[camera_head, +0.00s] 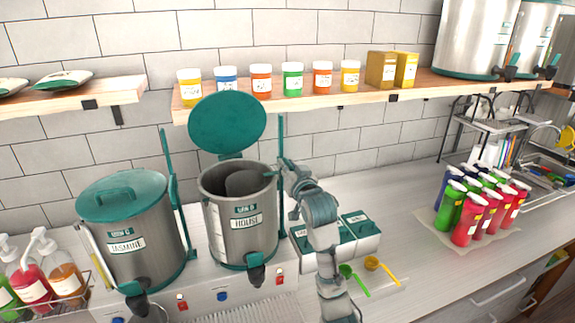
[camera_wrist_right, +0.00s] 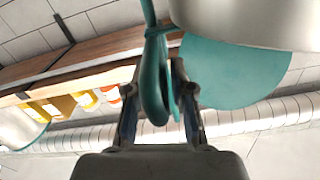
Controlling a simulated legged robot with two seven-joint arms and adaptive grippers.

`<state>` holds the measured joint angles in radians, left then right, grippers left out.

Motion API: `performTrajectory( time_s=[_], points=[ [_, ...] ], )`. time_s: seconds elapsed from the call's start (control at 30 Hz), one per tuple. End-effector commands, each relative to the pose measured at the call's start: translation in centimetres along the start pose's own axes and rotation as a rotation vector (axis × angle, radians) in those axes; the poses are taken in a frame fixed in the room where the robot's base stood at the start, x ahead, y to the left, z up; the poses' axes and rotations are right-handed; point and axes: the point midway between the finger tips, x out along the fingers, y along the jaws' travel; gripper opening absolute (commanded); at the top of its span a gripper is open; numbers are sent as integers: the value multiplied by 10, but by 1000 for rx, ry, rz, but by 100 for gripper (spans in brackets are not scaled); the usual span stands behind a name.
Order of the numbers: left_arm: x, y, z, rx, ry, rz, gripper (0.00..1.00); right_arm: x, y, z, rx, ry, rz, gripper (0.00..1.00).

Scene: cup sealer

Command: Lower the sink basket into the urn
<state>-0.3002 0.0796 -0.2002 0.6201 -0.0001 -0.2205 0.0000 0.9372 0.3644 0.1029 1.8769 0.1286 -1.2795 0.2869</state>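The HOUSE urn (camera_head: 240,222) is a grey metal pot standing on the counter with its teal lid (camera_head: 228,121) raised. A dark grey rounded shape (camera_head: 244,183), seemingly the sink basket, shows inside its mouth; its depth is hard to tell. My right gripper (camera_head: 284,168) is at the urn's right rim. My left gripper is not in view.
The JASMINE urn (camera_head: 125,240) with its lid down stands left. A shelf (camera_head: 330,96) with jars runs behind and above. Teal-lidded boxes (camera_head: 360,228) and colored bottles (camera_head: 470,215) are to the right, with bare counter (camera_head: 415,180) between.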

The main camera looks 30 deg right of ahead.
Motion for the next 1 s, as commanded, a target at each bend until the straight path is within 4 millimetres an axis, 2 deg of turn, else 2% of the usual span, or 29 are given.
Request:
performTrajectory(
  time_s=[0.33,0.43,0.57,0.8,1.0],
  points=[
    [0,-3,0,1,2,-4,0,-3,0,-4,1,10,-1,39],
    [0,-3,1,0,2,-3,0,-10,0,-4,0,11,-2,39],
    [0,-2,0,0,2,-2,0,-33,0,-4,0,12,-2,39],
    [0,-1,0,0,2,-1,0,-86,2,-2,1,10,-1,39],
    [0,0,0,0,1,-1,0,-112,2,0,1,5,-1,39]
  ],
)
